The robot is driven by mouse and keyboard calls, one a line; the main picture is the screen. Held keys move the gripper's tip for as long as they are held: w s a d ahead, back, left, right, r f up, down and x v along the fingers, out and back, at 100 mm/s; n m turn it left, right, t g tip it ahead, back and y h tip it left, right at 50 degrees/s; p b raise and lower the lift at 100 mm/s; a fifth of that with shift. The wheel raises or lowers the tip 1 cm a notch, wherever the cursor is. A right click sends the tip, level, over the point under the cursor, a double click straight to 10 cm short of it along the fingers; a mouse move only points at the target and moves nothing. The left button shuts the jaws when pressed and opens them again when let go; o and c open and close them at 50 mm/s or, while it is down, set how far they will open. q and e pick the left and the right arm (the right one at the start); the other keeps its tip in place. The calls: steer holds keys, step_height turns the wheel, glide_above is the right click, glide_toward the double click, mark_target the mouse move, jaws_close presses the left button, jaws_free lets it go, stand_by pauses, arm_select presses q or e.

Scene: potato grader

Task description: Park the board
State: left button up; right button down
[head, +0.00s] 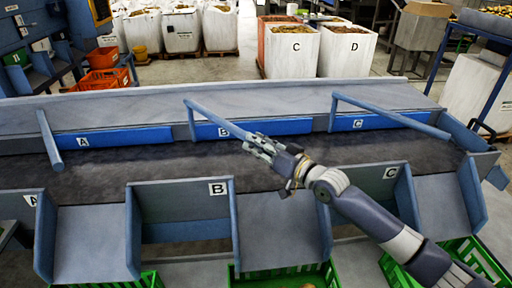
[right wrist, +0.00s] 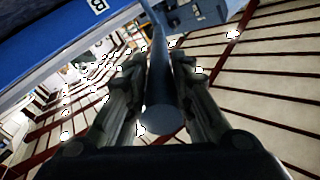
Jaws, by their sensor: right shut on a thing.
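Three long grey-blue bars reach out over the dark belt from the far side, near blue panels marked A, B and C. The middle bar (head: 213,116) slants from its post by panel B (head: 225,130) to the right and towards me. My right gripper (head: 262,147) is shut on its near end. In the right wrist view the bar (right wrist: 160,85) runs between the two fingers (right wrist: 158,95), its round end facing the camera. The left bar (head: 50,140) points towards me and the right bar (head: 390,118) slants right; both are free. My left gripper is out of view.
The dark belt (head: 130,170) runs across. Grey chutes marked A, B (head: 218,188) and C (head: 390,172) line its near side, with green crates (head: 275,277) below. White sacks marked C (head: 292,50) and D (head: 347,50) stand behind.

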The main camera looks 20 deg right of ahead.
steer(key=shift+w+d+r, duration=0.15)
steer(key=shift+d+r, duration=0.05)
steer(key=shift+d, duration=0.05)
steer(key=c, duration=1.4)
jaws_free()
steer(key=shift+o, duration=0.2)
steer(key=shift+w+d+f, duration=0.1)
steer(key=shift+w+d, duration=0.1)
steer(key=shift+s+a, duration=0.1)
steer(key=shift+s, duration=0.05)
steer(key=shift+s, duration=0.15)
steer(key=shift+s+f, duration=0.1)
steer(key=shift+s, duration=0.1)
steer(key=v, duration=1.1)
steer(key=shift+d, duration=0.3)
steer(key=shift+s, duration=0.1)
